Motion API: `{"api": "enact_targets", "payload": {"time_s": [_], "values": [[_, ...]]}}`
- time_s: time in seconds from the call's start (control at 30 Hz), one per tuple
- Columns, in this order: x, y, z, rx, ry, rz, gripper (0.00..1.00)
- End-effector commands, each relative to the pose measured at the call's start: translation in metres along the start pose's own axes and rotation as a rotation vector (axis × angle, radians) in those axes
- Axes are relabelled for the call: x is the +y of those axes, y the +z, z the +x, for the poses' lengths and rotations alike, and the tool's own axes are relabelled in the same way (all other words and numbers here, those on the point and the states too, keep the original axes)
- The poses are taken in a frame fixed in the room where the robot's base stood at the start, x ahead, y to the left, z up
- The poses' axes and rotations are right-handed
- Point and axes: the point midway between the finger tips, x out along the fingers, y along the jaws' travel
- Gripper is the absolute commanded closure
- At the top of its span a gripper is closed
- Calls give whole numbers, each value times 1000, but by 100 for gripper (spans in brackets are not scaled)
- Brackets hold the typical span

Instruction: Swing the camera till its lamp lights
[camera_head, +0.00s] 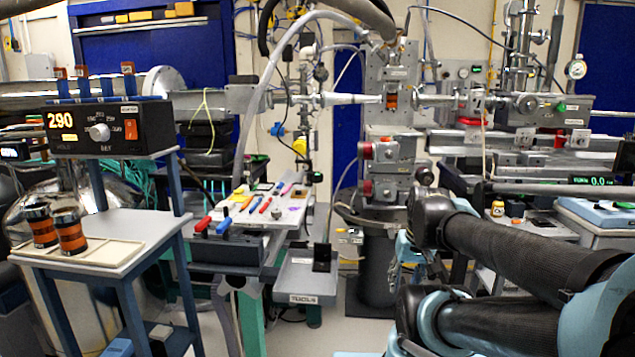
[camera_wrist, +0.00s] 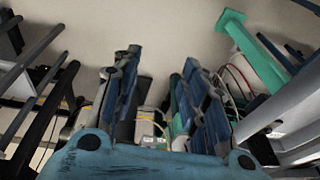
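I cannot pick out the task's camera for certain. A small dark box (camera_head: 313,177) with a greenish spot stands near the end of the tool-covered bench in the head view; I cannot tell whether it is the camera or whether a lamp is lit. My gripper (camera_wrist: 155,78) shows in the wrist view with its two blue-and-dark fingers apart and nothing between them. Floor and some small equipment lie beyond the fingers. In the head view my dark arm comes in from the right, and its gripper cannot be made out clearly.
A white side table (camera_head: 88,243) holds two dark cans with orange bands. A black display (camera_head: 110,128) reads 290. A bench (camera_head: 255,216) carries coloured tools. A grey instrument column (camera_head: 390,150) stands in the middle. A green beam (camera_wrist: 252,50) is right of the fingers.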

Motion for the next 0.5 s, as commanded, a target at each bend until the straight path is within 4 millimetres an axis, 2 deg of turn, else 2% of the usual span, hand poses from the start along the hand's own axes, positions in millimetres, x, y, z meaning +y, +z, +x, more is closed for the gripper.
{"api": "enact_targets", "payload": {"time_s": [0.5], "values": [[-100,-141,-12,208,-449,154,60]]}}
